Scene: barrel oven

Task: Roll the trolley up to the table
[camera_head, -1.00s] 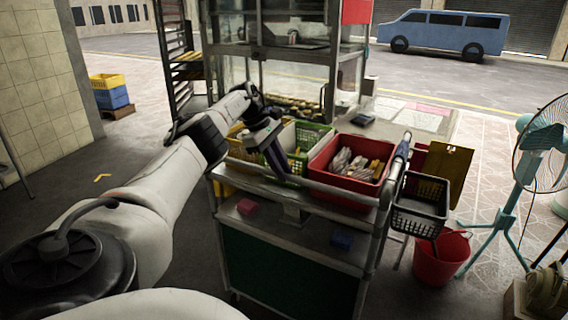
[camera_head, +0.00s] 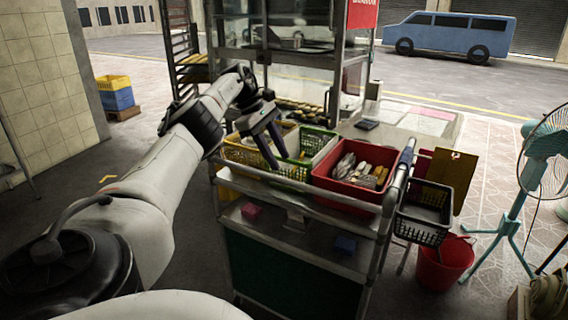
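The trolley (camera_head: 290,262) is a metal cart with a dark green lower panel, a railed top and a shelf. It stands in front of me, close to the light-topped table (camera_head: 408,122) behind it. The baskets hide where their edges meet, so I cannot tell whether they touch. My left gripper (camera_head: 279,160) hangs over the baskets on the trolley's left part. Its two dark fingers point down and look spread apart, with nothing visible between them. My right gripper is out of view.
A red crate (camera_head: 324,176) of packets and yellow and green baskets (camera_head: 316,143) ride on the trolley. A black basket (camera_head: 425,222) hangs at its right, by a red bucket (camera_head: 445,268) and a teal fan (camera_head: 543,142). A glass cabinet (camera_head: 290,78) stands behind. Floor at left is clear.

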